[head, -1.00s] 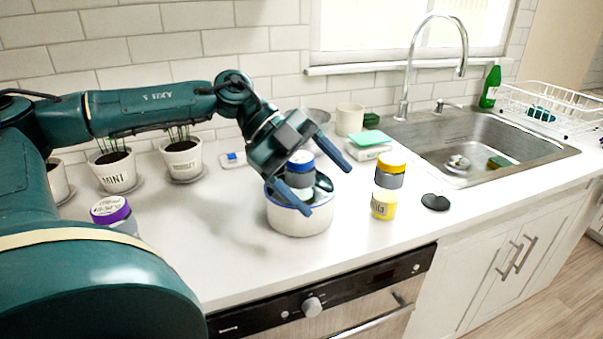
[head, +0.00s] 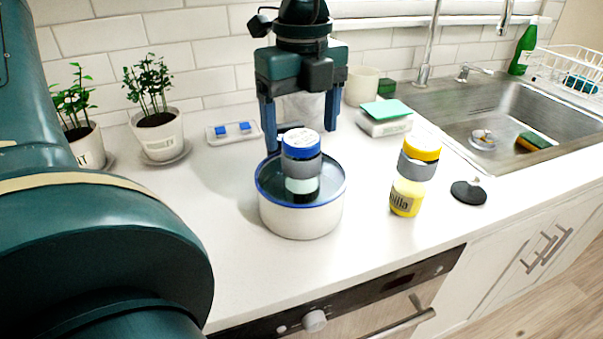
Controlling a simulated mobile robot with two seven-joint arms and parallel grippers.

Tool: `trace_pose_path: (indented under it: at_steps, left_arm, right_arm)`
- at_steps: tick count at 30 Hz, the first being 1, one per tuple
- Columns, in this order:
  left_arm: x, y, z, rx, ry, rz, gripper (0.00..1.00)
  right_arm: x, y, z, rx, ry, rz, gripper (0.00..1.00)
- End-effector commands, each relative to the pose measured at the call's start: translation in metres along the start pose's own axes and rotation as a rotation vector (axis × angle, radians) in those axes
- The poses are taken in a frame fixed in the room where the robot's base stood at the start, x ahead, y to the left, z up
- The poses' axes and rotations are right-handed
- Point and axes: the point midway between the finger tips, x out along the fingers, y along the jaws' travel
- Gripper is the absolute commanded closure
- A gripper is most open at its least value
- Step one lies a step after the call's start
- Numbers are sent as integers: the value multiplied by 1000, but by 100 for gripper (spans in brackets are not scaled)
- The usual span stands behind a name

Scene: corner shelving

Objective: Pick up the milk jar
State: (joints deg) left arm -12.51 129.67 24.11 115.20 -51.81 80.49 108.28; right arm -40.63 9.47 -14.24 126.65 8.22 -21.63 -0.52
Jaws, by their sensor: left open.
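A jar with a blue lid and grey band (head: 302,168) stands upright in a white pot with a blue rim (head: 300,222). Its lid lettering is too small to read, so I cannot tell for sure that it is the milk jar. My left gripper (head: 299,138) points down with its two blue fingers spread apart, just behind and above the blue-lidded jar. It holds nothing. The jar's lid overlaps the space between the fingers in the picture, and I cannot tell whether the fingers touch the pot. My right gripper is not in view.
A yellow-lidded jar labelled like vanilla (head: 408,195) stands to the right, beside a black disc (head: 468,193). A white box with a green sponge (head: 385,126), a cup (head: 362,86) and the sink (head: 480,105) lie behind. Potted plants (head: 157,132) stand at left. The front counter is clear.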

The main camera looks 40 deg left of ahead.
Motion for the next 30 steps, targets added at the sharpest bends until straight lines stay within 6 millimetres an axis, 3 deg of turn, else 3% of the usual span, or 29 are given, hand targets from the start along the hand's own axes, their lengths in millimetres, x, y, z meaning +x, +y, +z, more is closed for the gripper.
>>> trace_pose_path:
  at_steps: [3, 12, 18, 27, 30]
  left_arm:
    - [18, 0, 0, 1, 2, 1, 21]
    - [45, 0, 1, 1, 5, 4, 21]
    - [72, 0, 2, 0, 3, 0, 21]
    - [77, -1, 2, -2, 2, -2, 21]
    - [77, -1, 2, -2, 2, -2, 29]
  right_arm:
    - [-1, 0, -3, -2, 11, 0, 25]
    - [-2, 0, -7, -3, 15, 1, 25]
    - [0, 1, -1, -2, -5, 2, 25]
    - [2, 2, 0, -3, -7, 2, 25]
    - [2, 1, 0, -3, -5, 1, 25]
